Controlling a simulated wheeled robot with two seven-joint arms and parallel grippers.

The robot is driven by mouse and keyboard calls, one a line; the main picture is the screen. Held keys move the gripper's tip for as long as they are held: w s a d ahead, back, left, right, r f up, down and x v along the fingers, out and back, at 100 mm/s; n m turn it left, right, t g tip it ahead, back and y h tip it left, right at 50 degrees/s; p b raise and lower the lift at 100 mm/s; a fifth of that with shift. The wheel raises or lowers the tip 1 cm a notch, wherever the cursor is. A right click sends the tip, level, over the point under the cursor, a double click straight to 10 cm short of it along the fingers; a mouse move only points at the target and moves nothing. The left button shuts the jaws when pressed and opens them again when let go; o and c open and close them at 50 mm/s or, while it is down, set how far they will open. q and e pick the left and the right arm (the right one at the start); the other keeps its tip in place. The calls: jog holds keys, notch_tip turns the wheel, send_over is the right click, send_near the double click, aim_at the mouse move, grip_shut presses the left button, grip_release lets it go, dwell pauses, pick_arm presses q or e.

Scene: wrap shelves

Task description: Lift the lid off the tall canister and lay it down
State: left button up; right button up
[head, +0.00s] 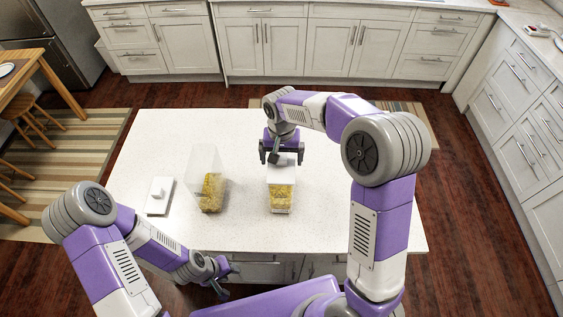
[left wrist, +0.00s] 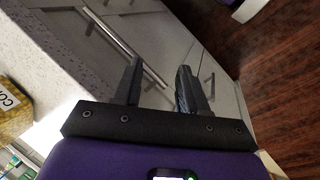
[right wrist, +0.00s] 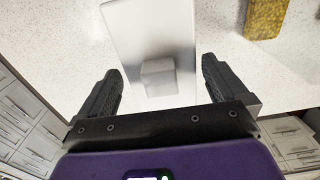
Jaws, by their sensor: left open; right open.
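A clear canister (head: 282,199) with yellow pasta inside stands upright on the white counter, its white lid (head: 284,173) on top. The lid and its square knob (right wrist: 158,77) show in the right wrist view. My right gripper (head: 281,158) is open above this lid. In the right wrist view the knob appears between the fingers, touching neither; I cannot tell the height gap. A second clear canister (head: 211,185), apparently open, stands to the left with pasta low inside. My left gripper (head: 222,282) is open and empty, low by the counter's front edge.
A loose white lid (head: 160,196) with a knob lies on the counter (head: 345,215) left of the second canister. The counter is bare to the right of the lidded canister and along the back. Cabinets line the back and right walls.

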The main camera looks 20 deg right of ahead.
jog(key=shift+c, duration=0.2)
jog(key=c, duration=0.8)
notch_tip(320, 180, up, 9)
jog(key=shift+r, duration=0.2)
jog(key=shift+r+p, duration=1.8)
jog(key=shift+r, duration=0.3)
